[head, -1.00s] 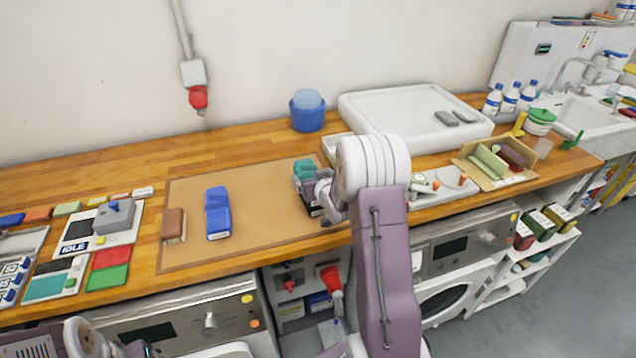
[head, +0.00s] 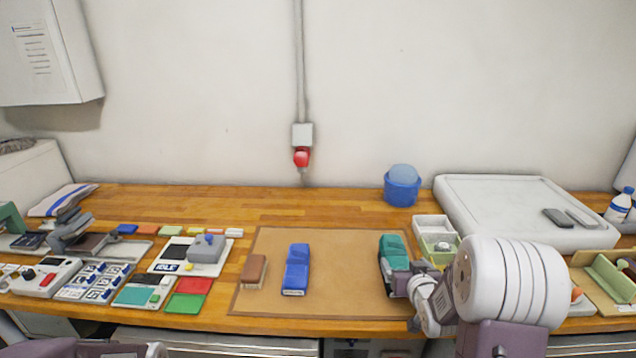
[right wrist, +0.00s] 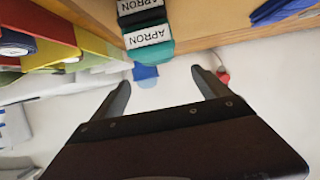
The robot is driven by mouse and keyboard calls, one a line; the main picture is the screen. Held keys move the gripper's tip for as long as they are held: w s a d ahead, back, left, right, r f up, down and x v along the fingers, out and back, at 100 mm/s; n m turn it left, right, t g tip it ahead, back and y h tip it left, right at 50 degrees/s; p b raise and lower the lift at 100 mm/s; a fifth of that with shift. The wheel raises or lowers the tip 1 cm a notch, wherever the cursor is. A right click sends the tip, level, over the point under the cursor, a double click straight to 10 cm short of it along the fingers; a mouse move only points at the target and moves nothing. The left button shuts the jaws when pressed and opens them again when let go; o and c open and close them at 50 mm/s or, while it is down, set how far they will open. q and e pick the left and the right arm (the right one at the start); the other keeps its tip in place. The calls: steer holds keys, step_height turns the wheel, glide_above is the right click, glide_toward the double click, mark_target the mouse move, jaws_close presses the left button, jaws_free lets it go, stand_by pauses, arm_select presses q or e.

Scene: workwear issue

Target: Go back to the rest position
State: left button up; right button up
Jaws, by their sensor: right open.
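A teal folded apron (head: 393,247) lies at the right part of the brown mat (head: 340,290). In the right wrist view, a teal bundle (right wrist: 150,50) and a black one (right wrist: 140,14), both labelled APRON, show just beyond the fingers. My right gripper (right wrist: 168,86) is open with nothing between its fingers. In the head view my right gripper (head: 404,284) is close by the near side of the teal apron, partly hidden by my own wrist; I cannot tell if they touch. My left gripper is not in view; only part of my left arm shows at the bottom left.
A blue folded garment (head: 297,270) and a brown block (head: 253,270) lie on the mat. A blue bucket (head: 402,188) and a white tray (head: 520,235) stand behind. Panels, cards and a grey device (head: 206,250) crowd the left. The back middle of the counter is clear.

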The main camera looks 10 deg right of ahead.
steer(key=a+r+n+y, duration=0.3)
steer(key=a, duration=0.9)
steer(key=s+a+f+g, duration=0.2)
steer(key=s+f+g, duration=0.4)
steer(key=s, duration=0.5)
steer(key=s+a+f+g, duration=0.3)
steer(key=s+f+g, duration=0.3)
steer(key=s, duration=0.5)
steer(key=shift+s+m, duration=0.3)
steer(key=shift+f, duration=0.1)
